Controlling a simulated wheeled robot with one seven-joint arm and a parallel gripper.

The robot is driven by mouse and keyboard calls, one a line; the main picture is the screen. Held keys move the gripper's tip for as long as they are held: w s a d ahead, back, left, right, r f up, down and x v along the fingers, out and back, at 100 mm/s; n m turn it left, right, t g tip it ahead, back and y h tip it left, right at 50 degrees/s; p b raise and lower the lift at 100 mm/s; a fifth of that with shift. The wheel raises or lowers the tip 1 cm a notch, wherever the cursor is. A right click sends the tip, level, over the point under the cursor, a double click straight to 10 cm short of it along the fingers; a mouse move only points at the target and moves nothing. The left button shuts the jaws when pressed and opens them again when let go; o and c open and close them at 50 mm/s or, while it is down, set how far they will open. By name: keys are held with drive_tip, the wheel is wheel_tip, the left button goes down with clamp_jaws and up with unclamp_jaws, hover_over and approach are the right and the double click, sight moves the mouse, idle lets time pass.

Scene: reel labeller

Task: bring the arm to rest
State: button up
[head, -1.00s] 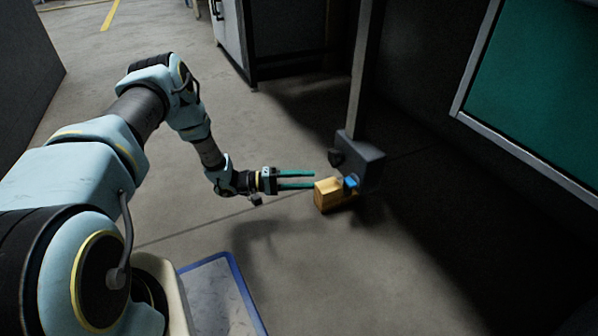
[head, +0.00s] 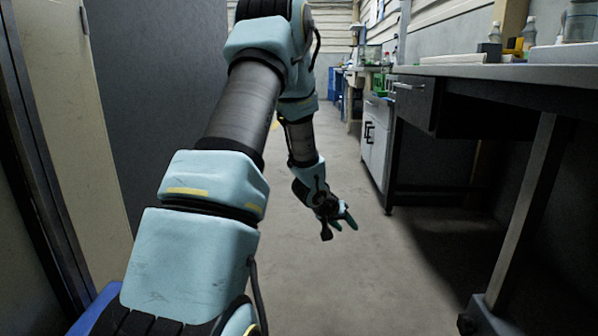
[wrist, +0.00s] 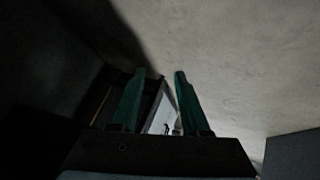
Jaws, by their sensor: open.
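My arm reaches forward and bends down in the head view. My gripper (head: 347,222) hangs at its end above the bare floor, left of the workbench. Its two green fingers are apart, with nothing seen between them. In the wrist view my gripper (wrist: 160,74) also shows spread fingers and no held object, with grey floor and a pale cabinet front beyond.
A workbench (head: 480,70) with a dark drawer (head: 410,97) and a metal leg (head: 522,210) runs along the right. A white cabinet (head: 377,145) stands beyond my gripper. A dark grey panel (head: 165,100) is at left. The floor (head: 360,280) between is clear.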

drive_tip(key=s+a+r+y+p, duration=0.2)
drive_tip(key=s+a+r+y, duration=0.15)
drive_tip(key=a+r, duration=0.5)
drive_tip(key=s+a+r+n+g+y+p, duration=0.1)
drive_tip(key=s+a+r, duration=0.25)
drive_tip(key=s, duration=0.35)
drive_tip(key=s+a+r+g+y+p, duration=0.1)
drive_tip(key=s+a+r+g+p, duration=0.1)
drive_tip(key=s+a, duration=0.35)
drive_tip(key=s+a+r+n+g+p, duration=0.1)
drive_tip(key=s+a+r, duration=0.2)
drive_tip(key=s, duration=0.6)
wheel_tip(320, 180, up, 37)
drive_tip(key=p, duration=3.6)
drive_tip(key=shift+w+d+p, duration=0.15)
drive_tip(key=shift+w+p, duration=0.2)
drive_tip(key=shift+w, duration=0.05)
